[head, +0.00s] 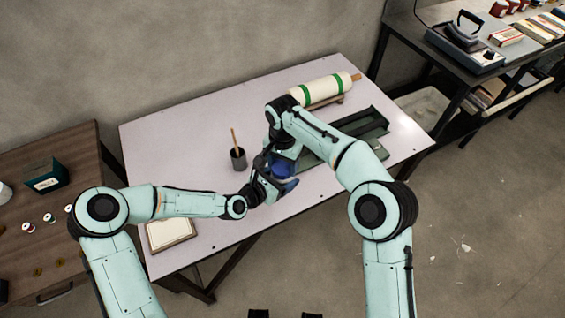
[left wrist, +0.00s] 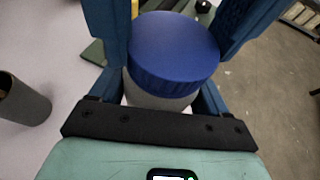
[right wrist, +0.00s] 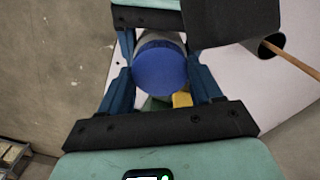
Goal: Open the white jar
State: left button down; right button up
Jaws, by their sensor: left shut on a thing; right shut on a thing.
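The white jar (left wrist: 158,98) has a round blue lid (left wrist: 172,52), which sits on top of the jar body in the left wrist view. My left gripper (head: 272,184) is shut on the jar body, with a finger on each side below the lid. My right gripper (right wrist: 160,75) is shut on the lid, which also shows between its fingers in the right wrist view (right wrist: 160,70). In the head view, the lid (head: 284,170) shows between the two grippers and most of the jar body is hidden by them.
A dark cup (head: 238,160) with a stick stands left of the grippers on the white table (head: 170,140). A green tray (head: 355,140) and a cream roll with green bands (head: 320,91) lie behind and right. A framed pad (head: 171,233) lies at front left.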

jog(key=n, duration=0.7)
jog(key=shift+d, duration=0.1)
jog(key=o, duration=1.2)
jog(key=shift+s+a, duration=0.1)
jog(key=shift+a, duration=0.15)
